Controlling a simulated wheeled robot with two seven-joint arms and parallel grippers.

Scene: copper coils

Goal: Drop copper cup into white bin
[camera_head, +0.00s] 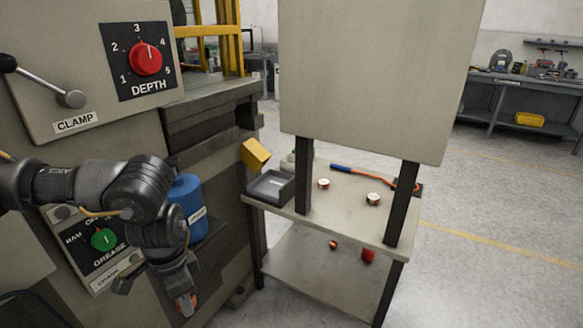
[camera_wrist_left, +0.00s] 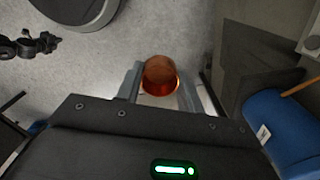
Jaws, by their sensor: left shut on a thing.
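My left gripper (camera_head: 181,286) hangs low at the left, in front of the machine, pointing down. It is shut on the copper cup (camera_head: 187,304), a small orange-brown cup. In the left wrist view the cup (camera_wrist_left: 160,76) sits between the two fingers (camera_wrist_left: 160,92), above the grey floor. I cannot clearly make out a white bin in either view. My right gripper is not in view.
A machine with a red depth knob (camera_head: 146,58) and a blue container (camera_head: 187,206) stands beside the arm. A table (camera_head: 340,212) holds a dark grey tray (camera_head: 254,187) and two copper coils (camera_head: 373,198). Open floor (camera_head: 470,270) lies right.

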